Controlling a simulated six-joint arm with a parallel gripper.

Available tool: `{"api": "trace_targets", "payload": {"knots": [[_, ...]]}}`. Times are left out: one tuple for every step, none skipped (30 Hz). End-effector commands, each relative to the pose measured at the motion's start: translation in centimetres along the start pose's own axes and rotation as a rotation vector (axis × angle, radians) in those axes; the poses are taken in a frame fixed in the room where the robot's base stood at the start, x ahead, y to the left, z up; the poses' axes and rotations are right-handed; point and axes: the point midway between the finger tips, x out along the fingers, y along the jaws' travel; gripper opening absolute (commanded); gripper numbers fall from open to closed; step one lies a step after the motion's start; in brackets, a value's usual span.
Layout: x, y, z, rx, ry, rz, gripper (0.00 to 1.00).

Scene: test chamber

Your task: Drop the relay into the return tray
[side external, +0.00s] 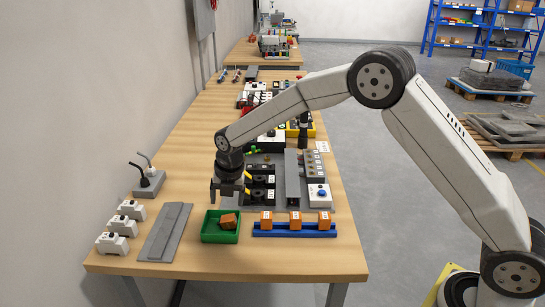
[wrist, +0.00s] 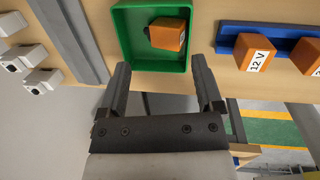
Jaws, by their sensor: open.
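An orange relay (side external: 228,222) lies tilted inside the green return tray (side external: 219,239), near the front of the table. The wrist view also shows the relay (wrist: 168,34) in the green tray (wrist: 127,40), lying against its floor. My gripper (side external: 228,194) is above and just behind the tray. In the wrist view my gripper (wrist: 159,68) has its two fingers spread wide, with nothing between them. The relay lies beyond the fingertips, apart from them.
Three more orange relays (side external: 295,218) stand on a blue rail (side external: 280,233) right of the tray. A grey rail (side external: 165,232) and several white devices (side external: 112,243) lie to the left. A panel with black sockets and a blue-knobbed box (side external: 319,195) stands behind.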

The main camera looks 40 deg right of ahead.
Motion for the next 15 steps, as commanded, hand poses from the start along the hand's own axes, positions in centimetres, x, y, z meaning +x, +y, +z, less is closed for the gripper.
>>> {"api": "trace_targets", "payload": {"knots": [[-0.7,0.0,0.0,0.000,-0.001,0.001,0.84],[-1.1,0.0,0.0,0.000,-0.001,0.001,0.84],[-1.5,0.0,0.0,0.000,-0.001,0.001,0.84],[-1.8,0.0,0.0,0.000,-0.001,0.002,0.84],[-2.1,0.0,0.0,0.000,-0.001,0.001,0.84],[-2.4,0.0,0.0,0.000,0.000,0.000,0.84],[-2.6,0.0,0.0,0.000,0.000,0.000,0.84],[-2.7,0.0,0.0,0.000,0.000,0.000,0.84],[-2.9,0.0,0.0,0.000,0.000,0.000,0.84],[-3.0,0.0,0.0,0.000,0.000,0.000,0.84],[-3.1,0.0,0.0,0.000,0.000,0.000,0.84],[-3.1,0.0,0.0,0.000,0.000,0.000,0.84],[-3.1,0.0,0.0,0.000,0.000,0.000,0.84],[-3.1,0.0,0.0,0.000,0.000,0.000,0.84],[-3.1,0.0,0.0,0.000,0.000,0.000,0.84]]}}
